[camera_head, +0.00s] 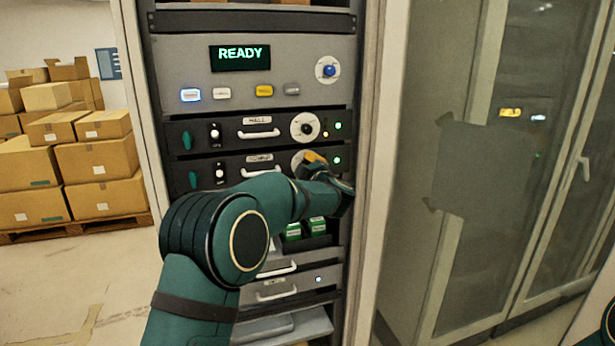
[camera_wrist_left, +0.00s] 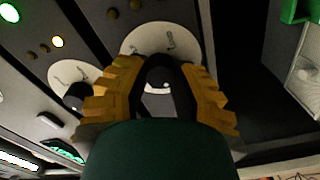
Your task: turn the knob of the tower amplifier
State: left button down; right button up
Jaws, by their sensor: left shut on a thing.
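The tower amplifier (camera_head: 232,167) is a dark rack unit, second below the grey READY panel, with its label partly readable. Its white dial (camera_head: 297,157) is partly covered by my left gripper (camera_head: 316,160). In the left wrist view, the yellow fingers of my left gripper (camera_wrist_left: 160,88) stand on both sides of a dark knob (camera_wrist_left: 158,75) with a pale mark, in front of a white dial (camera_wrist_left: 150,35). The gripper is shut on this knob. In the head view the knob is hidden behind the fingers. My right gripper is not in view.
Just above is the hall amplifier (camera_head: 235,133) with a similar knob (camera_head: 305,127), close beside my fingers in the wrist view (camera_wrist_left: 75,95). The READY panel has a blue knob (camera_head: 329,70) and several buttons. Green boxes (camera_head: 305,230) sit below. A rack post stands at right.

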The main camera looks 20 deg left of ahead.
pick_arm(q)
jog(key=shift+n+b, duration=2.1)
jog(key=shift+n, duration=0.7)
jog(key=c, duration=0.7)
grip_release()
jog(key=shift+c, duration=0.2)
jog(key=v, duration=1.2)
